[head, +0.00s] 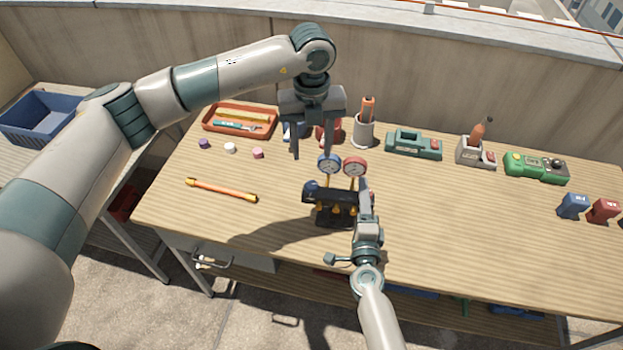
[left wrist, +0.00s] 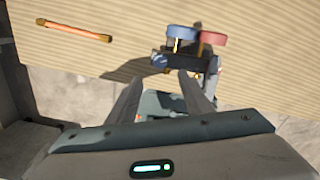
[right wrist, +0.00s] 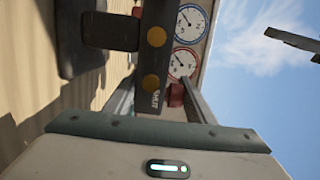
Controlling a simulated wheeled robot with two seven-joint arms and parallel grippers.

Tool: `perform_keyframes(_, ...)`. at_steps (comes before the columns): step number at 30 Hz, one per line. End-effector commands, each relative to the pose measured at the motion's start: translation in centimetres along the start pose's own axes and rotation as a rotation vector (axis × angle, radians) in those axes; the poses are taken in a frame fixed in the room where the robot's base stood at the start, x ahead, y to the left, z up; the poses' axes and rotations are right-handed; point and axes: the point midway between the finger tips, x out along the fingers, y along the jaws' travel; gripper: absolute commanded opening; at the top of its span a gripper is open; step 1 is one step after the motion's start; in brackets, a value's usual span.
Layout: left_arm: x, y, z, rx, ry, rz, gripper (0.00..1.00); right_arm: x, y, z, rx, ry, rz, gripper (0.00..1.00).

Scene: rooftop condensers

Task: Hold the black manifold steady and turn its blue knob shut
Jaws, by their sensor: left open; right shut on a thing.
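The black manifold (head: 335,214) stands upright near the table's front edge, with a blue gauge (head: 329,163) and a red gauge (head: 355,166) on top. Its blue knob (head: 308,191) is on the left end; it also shows in the left wrist view (left wrist: 159,62). My left gripper (head: 312,152) is open and empty, pointing down above and behind the knob in the head view. In the left wrist view the knob lies just beyond the fingertips, apart from them. My right gripper (head: 364,195) is shut on the manifold's right end, near a red knob (right wrist: 176,95).
An orange-yellow rod (head: 221,190) and several small caps lie left. Behind are a red tray (head: 240,121), a grey cup (head: 363,132), and a green device (head: 413,144). More tools stand at the right. The table front right of the manifold is clear.

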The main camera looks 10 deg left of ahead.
Motion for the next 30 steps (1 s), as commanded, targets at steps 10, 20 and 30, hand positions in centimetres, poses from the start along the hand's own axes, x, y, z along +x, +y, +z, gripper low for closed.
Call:
perform_keyframes(10,0.0,0.0,0.0,-0.077,0.0,0.0,0.46,-0.1,0.3,0.1,0.001,-0.002,0.005,0.0)
perform_keyframes(20,0.4,0.0,0.0,-0.075,0.001,0.0,0.46,-0.1,0.3,0.1,0.001,-0.002,0.005,0.0)
perform_keyframes(30,4.0,0.0,-0.1,-0.075,0.003,0.001,0.46,-0.1,0.3,0.1,0.001,-0.002,0.005,0.0)
